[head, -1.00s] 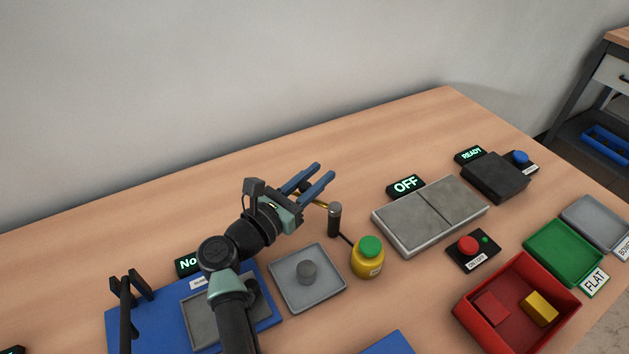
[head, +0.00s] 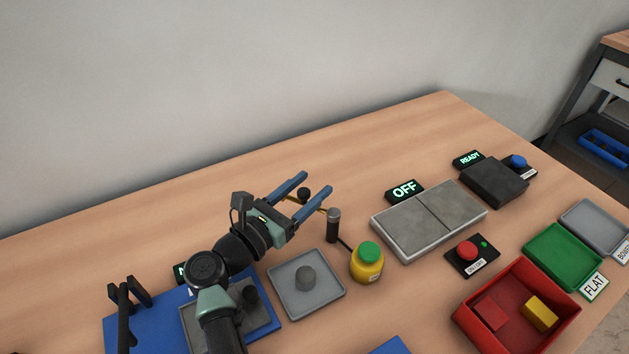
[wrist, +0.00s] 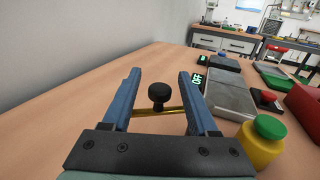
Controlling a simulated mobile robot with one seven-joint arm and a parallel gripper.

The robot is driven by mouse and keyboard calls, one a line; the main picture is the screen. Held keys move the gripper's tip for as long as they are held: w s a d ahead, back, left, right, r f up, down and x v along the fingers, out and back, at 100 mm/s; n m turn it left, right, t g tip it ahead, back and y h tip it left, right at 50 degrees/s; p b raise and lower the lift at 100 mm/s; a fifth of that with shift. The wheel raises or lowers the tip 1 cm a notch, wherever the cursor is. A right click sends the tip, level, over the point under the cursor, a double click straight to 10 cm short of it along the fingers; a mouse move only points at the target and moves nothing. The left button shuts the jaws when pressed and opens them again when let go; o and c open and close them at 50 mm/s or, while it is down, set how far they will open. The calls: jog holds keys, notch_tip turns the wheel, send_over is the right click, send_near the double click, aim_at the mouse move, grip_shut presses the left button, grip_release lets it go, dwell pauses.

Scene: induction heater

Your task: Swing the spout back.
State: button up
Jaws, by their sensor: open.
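The spout is a thin brass tube (wrist: 174,110) with a round black knob (wrist: 158,93) at its end, joined to a dark upright post (head: 333,226) beside the yellow bottle with a green cap (head: 367,262). In the head view the knob (head: 304,193) points up and left from the post. My gripper (head: 316,184) is open, its blue fingers on either side of the knob. In the wrist view the knob stands between the fingers, apart from both.
A grey tray with a round peg (head: 306,308) lies in front of the post. The grey two-plate heater (head: 430,217) with an OFF display (head: 405,190) is to the right. A red bin (head: 490,342) stands at front right. The table behind the gripper is clear.

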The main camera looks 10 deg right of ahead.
aim_at(299, 196)
jog(key=v, duration=0.5)
jog(key=shift+s+a, duration=0.15)
jog(key=shift+a, duration=0.05)
